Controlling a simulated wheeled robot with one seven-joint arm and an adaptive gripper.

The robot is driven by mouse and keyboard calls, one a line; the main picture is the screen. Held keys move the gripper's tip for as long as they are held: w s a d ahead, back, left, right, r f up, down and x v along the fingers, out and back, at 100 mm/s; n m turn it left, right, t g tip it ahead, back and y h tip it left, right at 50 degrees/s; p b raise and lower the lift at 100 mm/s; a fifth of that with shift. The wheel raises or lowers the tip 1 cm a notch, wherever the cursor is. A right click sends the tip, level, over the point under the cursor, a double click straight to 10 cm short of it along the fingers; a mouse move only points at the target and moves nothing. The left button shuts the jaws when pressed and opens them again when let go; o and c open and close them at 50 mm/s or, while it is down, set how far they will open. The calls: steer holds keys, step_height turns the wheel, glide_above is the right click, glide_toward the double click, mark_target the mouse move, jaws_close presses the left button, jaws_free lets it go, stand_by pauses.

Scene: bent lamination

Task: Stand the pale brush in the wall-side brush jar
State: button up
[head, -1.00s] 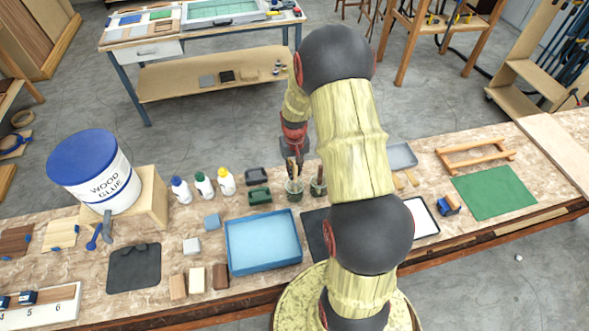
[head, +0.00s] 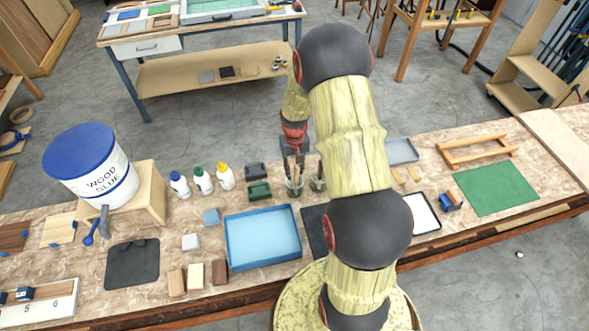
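Two brush jars stand close together near the middle of the bench, a left jar (head: 294,187) and a right jar (head: 318,184). Both hold upright brushes; they are too small to tell which is the pale one. My gripper (head: 294,152) hangs below the red wrist band, just above and behind the left jar. Its fingers are too small and overlapped by brush handles to show whether they are open or hold anything. My arm covers the area right of the jars. Which jar is wall-side cannot be told.
A blue tray (head: 262,238) lies in front of the jars. Dark green and black blocks (head: 259,191) and glue bottles (head: 203,181) stand to the left. Two pale wooden pieces (head: 406,175) lie right of my arm, near a grey tray (head: 401,152).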

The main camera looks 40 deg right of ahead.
steer(key=shift+o, duration=0.7)
steer(key=shift+r, duration=0.1)
steer(key=shift+r, duration=0.4)
step_height(320, 180, up, 11)
stand_by(0.6)
steer(key=s+a+r+n+t+b, duration=0.2)
steer(key=s+a+r+b, duration=0.4)
steer(key=s+a, duration=0.3)
steer(key=s+a+r+n+t+b, duration=0.3)
steer(key=s+a+r+b, duration=0.2)
steer(key=s+a, duration=0.5)
steer(key=a+b, duration=0.1)
steer(key=a, duration=0.3)
steer(key=shift+a+r+t, duration=0.25)
steer(key=shift+r+t, duration=0.05)
steer(key=shift+r, duration=0.1)
